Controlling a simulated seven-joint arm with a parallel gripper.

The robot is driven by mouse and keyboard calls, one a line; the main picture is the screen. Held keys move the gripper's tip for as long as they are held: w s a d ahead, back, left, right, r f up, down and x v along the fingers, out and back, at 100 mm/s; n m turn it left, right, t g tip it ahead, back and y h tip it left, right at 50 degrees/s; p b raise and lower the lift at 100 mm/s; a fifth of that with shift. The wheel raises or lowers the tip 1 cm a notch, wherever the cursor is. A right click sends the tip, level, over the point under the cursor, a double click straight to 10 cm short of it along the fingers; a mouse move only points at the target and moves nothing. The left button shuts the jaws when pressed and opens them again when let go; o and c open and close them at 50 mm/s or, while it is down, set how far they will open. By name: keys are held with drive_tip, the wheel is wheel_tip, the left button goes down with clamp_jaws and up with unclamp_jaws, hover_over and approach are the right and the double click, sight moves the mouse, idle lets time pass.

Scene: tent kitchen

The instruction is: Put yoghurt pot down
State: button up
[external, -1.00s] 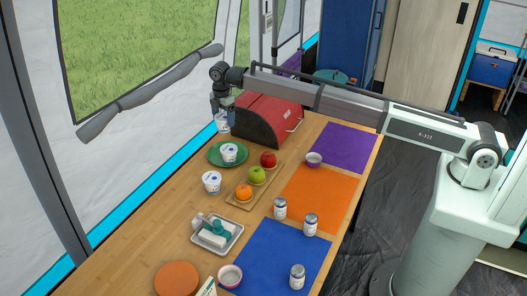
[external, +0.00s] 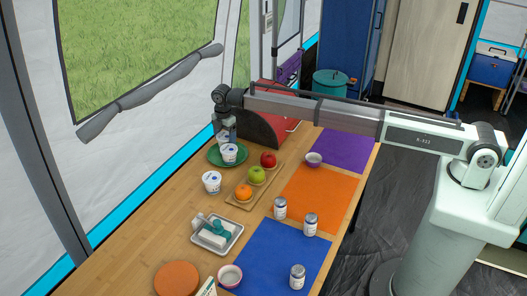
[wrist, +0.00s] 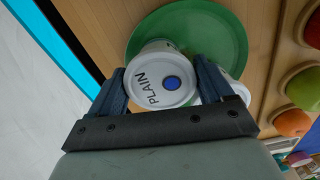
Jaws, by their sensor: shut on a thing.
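My gripper (external: 226,132) is shut on a white yoghurt pot (wrist: 158,84), its lid marked PLAIN with a blue dot. The held pot is over the far-left part of the green plate (external: 212,160); I cannot tell whether it touches it. The plate also shows in the wrist view (wrist: 215,32). A second yoghurt pot (external: 229,154) stands upright on the plate, just in front of the held one, and is mostly hidden in the wrist view. A third yoghurt pot (external: 211,183) stands on the table in front of the plate.
A wooden board (external: 236,202) with a red apple (external: 268,160), green apple (external: 257,174) and orange (external: 243,192) lies right of the plate. A red box (external: 284,132) with a dark side stands behind. A metal tray (external: 236,236) is nearer. Bare table lies left of the third pot.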

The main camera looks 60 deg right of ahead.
sight(225, 135)
drive_tip(key=shift+f, duration=0.2)
drive_tip(key=shift+f, duration=0.15)
drive_tip(key=o, duration=0.9)
wheel_tip(225, 135, up, 12)
drive_tip(key=shift+r, duration=0.2)
